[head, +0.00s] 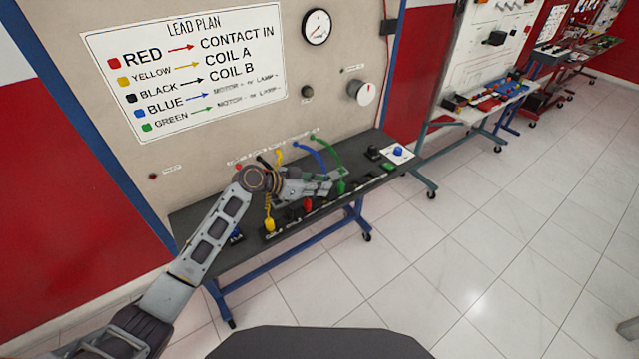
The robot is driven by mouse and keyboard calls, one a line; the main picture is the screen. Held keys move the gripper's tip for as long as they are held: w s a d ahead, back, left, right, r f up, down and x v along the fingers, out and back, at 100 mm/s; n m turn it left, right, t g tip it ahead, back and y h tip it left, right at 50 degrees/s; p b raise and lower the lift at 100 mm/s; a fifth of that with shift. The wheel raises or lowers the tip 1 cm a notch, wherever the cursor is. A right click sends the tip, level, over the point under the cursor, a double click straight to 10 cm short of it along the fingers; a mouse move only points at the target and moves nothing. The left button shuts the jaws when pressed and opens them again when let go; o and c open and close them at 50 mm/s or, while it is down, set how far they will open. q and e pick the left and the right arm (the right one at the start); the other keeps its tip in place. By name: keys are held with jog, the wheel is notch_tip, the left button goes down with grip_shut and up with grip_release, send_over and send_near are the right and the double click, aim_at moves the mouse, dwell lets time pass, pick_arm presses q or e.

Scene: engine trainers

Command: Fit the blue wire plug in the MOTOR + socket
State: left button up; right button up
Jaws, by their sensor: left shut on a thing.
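The blue wire (311,153) arcs from the back panel down to my left gripper (328,188). The gripper is shut at the wire's lower end, over the bench. The blue plug itself is hidden by the fingers. The green plug (341,188) stands just right of the fingertips, with its green wire (330,149) arching behind. A red plug (307,205) and a yellow plug (270,225) stand along the bench's front. Socket labels there are too small to read, and I cannot make out the MOTOR + socket. My right gripper is out of view.
The dark bench (213,216) stands against a beige panel with a lead plan sign (185,68), a gauge (316,27) and a knob (362,92). A blue knob (398,150) sits at the bench's right end. Tiled floor in front is clear.

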aim_at(319, 202)
pick_arm(q)
jog(key=shift+f, duration=0.6)
jog(key=shift+f+b, duration=0.3)
jog(key=shift+b, duration=0.35)
jog(key=shift+f, duration=0.1)
jog(key=shift+b, duration=0.3)
jog(key=shift+f+b, duration=0.35)
dwell(0.7)
jog(key=shift+f+b, duration=0.45)
jog(key=shift+f, duration=0.05)
dwell(0.5)
